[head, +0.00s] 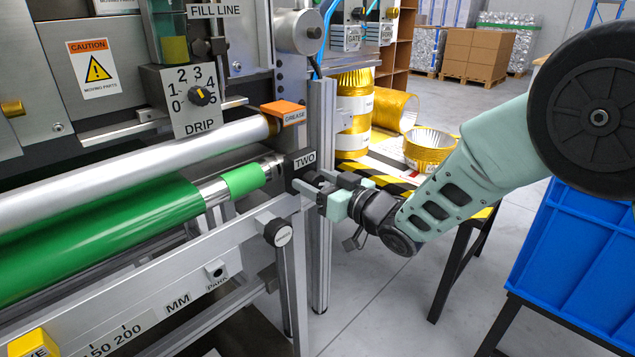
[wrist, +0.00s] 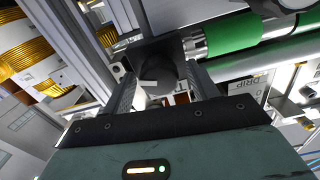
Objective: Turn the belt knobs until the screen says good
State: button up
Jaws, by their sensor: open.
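A black plate marked TWO (head: 304,160) sits at the right end of the green-covered roller (head: 90,240) in the head view. A dark knob (head: 313,178) is just below it. In the wrist view the dark round knob (wrist: 160,68) has a pale pointer mark on it. My gripper (head: 306,190) is at this knob. It is open, and in the wrist view its fingers (wrist: 166,88) lie on either side of the knob. I cannot tell whether they touch it. The other belt knob cannot be made out, and no screen is in view.
A drip dial (head: 202,93) and an orange grease cap (head: 284,108) are above the rollers. Metal frame posts stand close to my gripper. A blue bin (head: 575,260) is at right.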

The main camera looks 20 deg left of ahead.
jog(key=c, duration=1)
jog(key=shift+f+n+b, duration=0.2)
jog(key=shift+n+b, duration=1.55)
jog(key=shift+n, duration=0.25)
jog(key=shift+r+n, duration=0.2)
jog(key=shift+n, duration=0.2)
jog(key=o, duration=1)
jog(key=shift+s+d, duration=0.1)
